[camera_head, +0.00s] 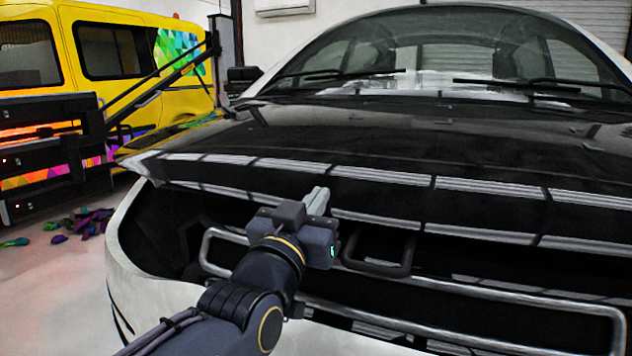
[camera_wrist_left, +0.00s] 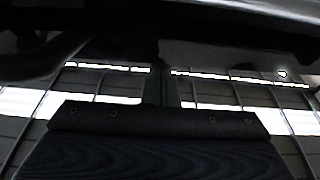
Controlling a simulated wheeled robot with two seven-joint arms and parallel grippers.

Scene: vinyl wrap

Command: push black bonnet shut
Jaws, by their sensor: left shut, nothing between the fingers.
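The black bonnet (camera_head: 400,140) of a white car fills the middle and right of the head view. Its front edge stands raised, with a dark gap between it and the car's front. My left gripper (camera_head: 318,198) is shut and empty, its fingers pointing up at the bonnet's front edge. The fingers overlap that edge in the picture; I cannot tell whether they touch it. The left wrist view is dark, and I cannot clearly make out the bonnet in it. My right gripper is not in view.
A metal tube frame (camera_head: 470,293) runs across the car's open front, below the bonnet edge. A dark cart (camera_head: 50,150) stands at the left before a yellow van (camera_head: 110,50). Several colourful scraps (camera_head: 80,222) lie on the floor, which is otherwise clear at the lower left.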

